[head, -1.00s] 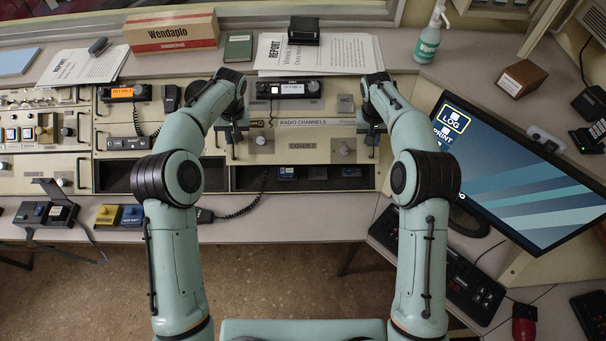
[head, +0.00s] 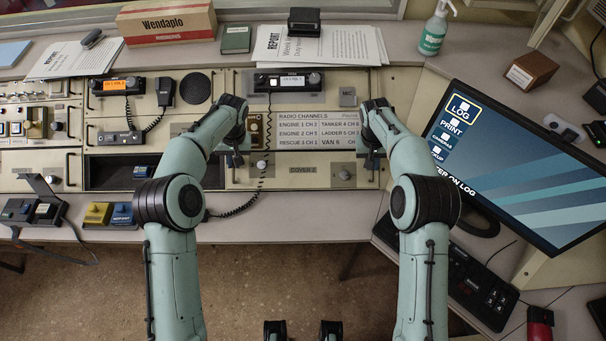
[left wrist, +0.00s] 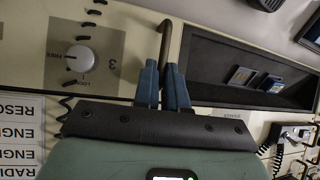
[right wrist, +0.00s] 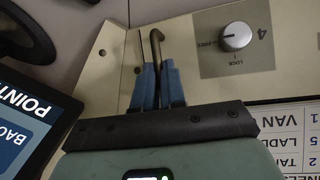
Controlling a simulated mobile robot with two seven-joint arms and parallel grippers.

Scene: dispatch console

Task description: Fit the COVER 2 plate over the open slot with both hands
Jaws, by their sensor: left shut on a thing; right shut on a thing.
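The cream COVER 2 plate (head: 325,178) lies in front of the radio channels sheet, across the place of the right-hand slot. No dark opening shows around it, but I cannot tell whether it sits flush. My left gripper (head: 232,164) is shut on the plate's left handle (left wrist: 165,40). My right gripper (head: 373,160) is shut on its right handle (right wrist: 156,42). Knob 3 (left wrist: 80,58) shows beside the left handle and knob 4 (right wrist: 236,36) beside the right one. The slot itself is hidden under the plate.
Another slot (head: 108,172), dark and open, lies left of the plate with small modules inside. A coiled cord (head: 243,208) hangs down by the plate's left part. The monitor (head: 510,170) stands close to my right arm. Yellow and blue blocks (head: 98,213) lie on the front ledge.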

